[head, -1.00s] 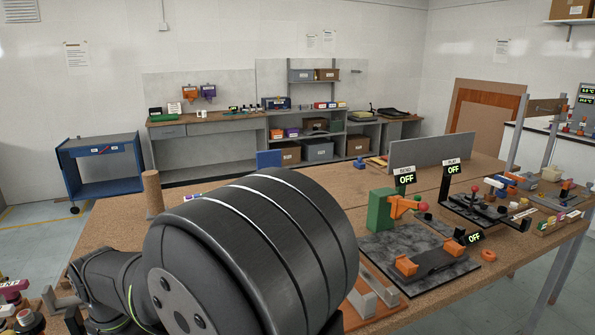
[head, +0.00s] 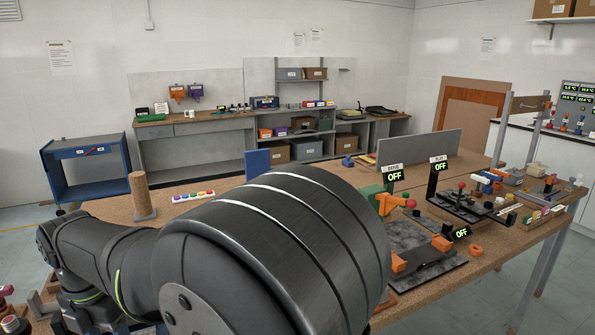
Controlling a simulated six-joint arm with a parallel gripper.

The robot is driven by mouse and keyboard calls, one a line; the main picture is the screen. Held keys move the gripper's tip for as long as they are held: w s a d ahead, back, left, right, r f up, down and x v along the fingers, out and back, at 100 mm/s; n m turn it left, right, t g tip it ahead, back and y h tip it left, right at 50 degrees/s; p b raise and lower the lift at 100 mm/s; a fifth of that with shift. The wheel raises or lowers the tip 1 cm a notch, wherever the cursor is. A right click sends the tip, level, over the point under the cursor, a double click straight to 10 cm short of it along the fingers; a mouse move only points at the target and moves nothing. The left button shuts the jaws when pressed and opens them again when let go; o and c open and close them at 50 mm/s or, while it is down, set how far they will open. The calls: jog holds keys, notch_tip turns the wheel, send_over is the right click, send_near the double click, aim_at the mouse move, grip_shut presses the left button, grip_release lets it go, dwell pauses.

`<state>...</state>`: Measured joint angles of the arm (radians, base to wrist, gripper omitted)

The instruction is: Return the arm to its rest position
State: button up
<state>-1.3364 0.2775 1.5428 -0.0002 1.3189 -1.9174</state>
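My own dark grey arm (head: 270,250) fills the lower middle of the head view, with a large rounded link with pale bands nearest the camera. A thinner part of my arm (head: 90,250) reaches to the lower left. My gripper cannot be made out in this view, so its fingers and anything in them are hidden or out of frame.
On the wooden table (head: 225,208) stand a cork post (head: 140,192), a row of coloured buttons (head: 193,195), a blue panel (head: 257,162), and, right of my arm, a dark plate with orange blocks (head: 420,252). A grey divider (head: 420,147) stands behind. A blue cart (head: 88,170) is beyond.

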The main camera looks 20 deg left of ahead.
notch_tip(320, 180, up, 10)
notch_tip(320, 180, down, 18)
jog(key=shift+r, duration=0.25)
jog(key=shift+f, duration=0.1)
jog(key=m, duration=1.3)
jog(key=shift+m, duration=2.3)
